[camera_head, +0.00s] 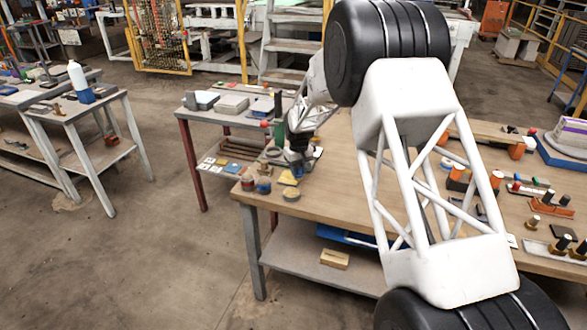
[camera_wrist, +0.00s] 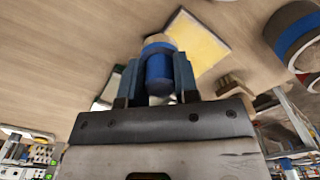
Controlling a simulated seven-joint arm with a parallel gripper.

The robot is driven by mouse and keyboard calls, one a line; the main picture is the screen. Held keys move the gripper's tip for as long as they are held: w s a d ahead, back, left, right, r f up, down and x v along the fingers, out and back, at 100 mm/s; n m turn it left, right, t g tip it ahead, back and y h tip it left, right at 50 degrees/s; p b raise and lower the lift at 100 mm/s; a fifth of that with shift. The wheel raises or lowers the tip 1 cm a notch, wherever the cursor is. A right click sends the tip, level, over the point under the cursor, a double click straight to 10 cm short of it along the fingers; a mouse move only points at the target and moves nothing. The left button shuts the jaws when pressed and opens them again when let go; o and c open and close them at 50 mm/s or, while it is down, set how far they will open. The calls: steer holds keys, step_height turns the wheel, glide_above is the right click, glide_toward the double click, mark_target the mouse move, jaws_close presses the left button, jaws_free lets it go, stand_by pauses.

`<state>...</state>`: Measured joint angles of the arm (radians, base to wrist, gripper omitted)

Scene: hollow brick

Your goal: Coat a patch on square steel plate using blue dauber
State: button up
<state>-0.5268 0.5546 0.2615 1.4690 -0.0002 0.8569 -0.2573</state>
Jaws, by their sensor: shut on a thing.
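My gripper (camera_wrist: 156,72) is shut on the blue dauber (camera_wrist: 159,70), a blue cylinder with a pale tan end. The dauber's tan end points away from the wrist, toward the wooden tabletop. Just beyond it in the wrist view lies a square plate with a yellow face (camera_wrist: 201,45) and a darker rim. The dauber overlaps the plate's lower left edge in that view; I cannot tell whether they touch. In the head view my gripper (camera_head: 298,160) is low over the table's far left corner, beside the yellow patch (camera_head: 289,178). The dauber is not clear there.
Several round tins, one of them grey (camera_head: 291,194), stand at the table's left corner. A blue-banded tin (camera_wrist: 296,32) shows at the right of the wrist view, near a small brown block (camera_wrist: 236,87). A side table (camera_head: 222,122) stands behind. Tools crowd the right side.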

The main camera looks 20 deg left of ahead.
steer(key=shift+d, duration=0.3)
steer(key=shift+a, duration=3.9)
step_height(320, 180, up, 8)
steer(key=shift+d+r, duration=0.1)
